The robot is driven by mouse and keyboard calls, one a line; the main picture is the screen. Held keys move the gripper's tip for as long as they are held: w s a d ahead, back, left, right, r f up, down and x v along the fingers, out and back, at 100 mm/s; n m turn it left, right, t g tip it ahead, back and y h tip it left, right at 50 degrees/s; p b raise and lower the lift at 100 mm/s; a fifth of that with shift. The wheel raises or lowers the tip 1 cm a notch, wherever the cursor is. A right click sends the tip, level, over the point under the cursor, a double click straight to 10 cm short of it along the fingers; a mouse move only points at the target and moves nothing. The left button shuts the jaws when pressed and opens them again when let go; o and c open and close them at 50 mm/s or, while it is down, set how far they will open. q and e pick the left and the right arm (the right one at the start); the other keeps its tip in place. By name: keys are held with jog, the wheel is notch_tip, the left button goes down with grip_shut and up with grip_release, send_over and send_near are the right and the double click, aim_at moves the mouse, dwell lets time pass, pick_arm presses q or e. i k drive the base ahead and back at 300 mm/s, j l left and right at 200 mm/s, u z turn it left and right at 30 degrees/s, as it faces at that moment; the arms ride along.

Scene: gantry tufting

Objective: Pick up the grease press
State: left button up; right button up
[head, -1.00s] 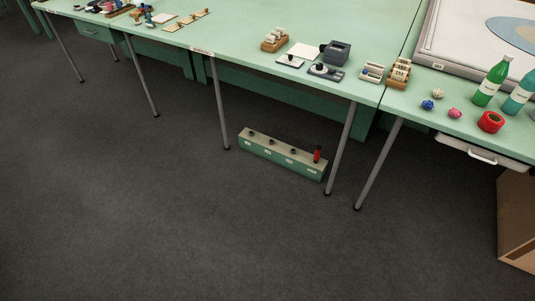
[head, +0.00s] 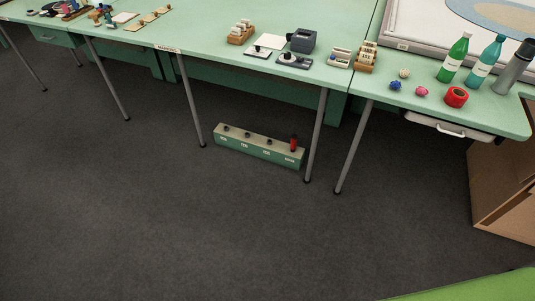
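A long, low green box (head: 245,149) with a pale top sits on the floor under the front edge of the green tables. Several small dark knobs stand along its top, with small labels on its front face. A small upright red object (head: 294,143) stands at the box's right end; it may be the grease press, but it is too small to tell. Neither of my grippers is in view.
The green tables (head: 215,60) stand on thin grey legs (head: 317,135) either side of the box. A wooden cabinet (head: 500,195) stands at right. A green surface (head: 480,290) shows at lower right. The floor in front is clear.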

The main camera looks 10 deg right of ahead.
aim_at(293, 142)
jog(key=i+l, duration=0.1)
jog(key=i, duration=1.7)
jog(key=z, duration=0.8)
